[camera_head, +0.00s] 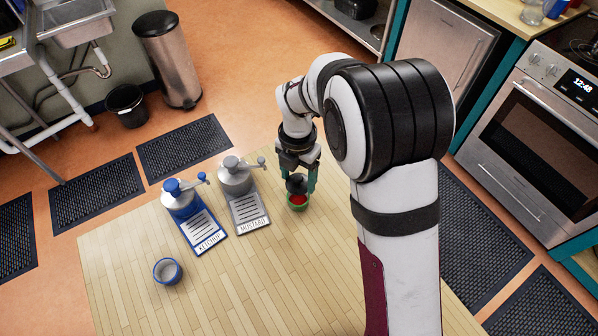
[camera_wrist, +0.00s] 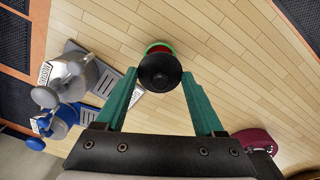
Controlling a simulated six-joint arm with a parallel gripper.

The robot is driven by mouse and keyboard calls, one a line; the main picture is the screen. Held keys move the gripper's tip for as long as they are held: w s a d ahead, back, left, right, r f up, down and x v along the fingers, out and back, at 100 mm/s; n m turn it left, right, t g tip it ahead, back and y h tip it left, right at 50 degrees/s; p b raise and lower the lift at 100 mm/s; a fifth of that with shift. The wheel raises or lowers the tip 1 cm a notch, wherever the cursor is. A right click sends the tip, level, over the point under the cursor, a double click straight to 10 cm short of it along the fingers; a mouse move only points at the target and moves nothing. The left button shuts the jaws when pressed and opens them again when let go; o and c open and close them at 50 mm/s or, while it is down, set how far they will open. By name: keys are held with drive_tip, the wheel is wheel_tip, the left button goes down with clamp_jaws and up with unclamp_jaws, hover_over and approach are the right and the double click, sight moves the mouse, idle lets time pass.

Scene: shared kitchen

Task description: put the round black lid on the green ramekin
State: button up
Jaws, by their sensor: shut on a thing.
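My gripper (camera_head: 297,188) is shut on the round black lid (camera_wrist: 160,72), with one teal finger on each side of it. The lid also shows in the head view (camera_head: 296,183), just over the green ramekin. The green ramekin (camera_head: 298,207) stands upright on the wooden table, with red contents showing in it. In the wrist view only the far part of its green rim (camera_wrist: 158,45) shows past the lid, and the lid hides the rest. The lid looks apart from the rim, held a little above it; the exact gap is hard to tell.
A grey mustard dispenser (camera_head: 236,178) and a blue ketchup dispenser (camera_head: 180,200) stand on label boards left of my gripper. A blue-rimmed cup (camera_head: 167,271) stands at the table's left. The wooden table (camera_head: 240,285) is clear in front of the ramekin.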

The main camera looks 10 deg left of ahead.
sight(298, 181)
drive_tip(key=shift+f, duration=2.1)
drive_tip(key=shift+f, duration=0.45)
drive_tip(key=o, duration=1)
wheel_tip(298, 181, up, 11)
drive_tip(key=shift+f, duration=0.2)
drive_tip(key=shift+r, duration=0.2)
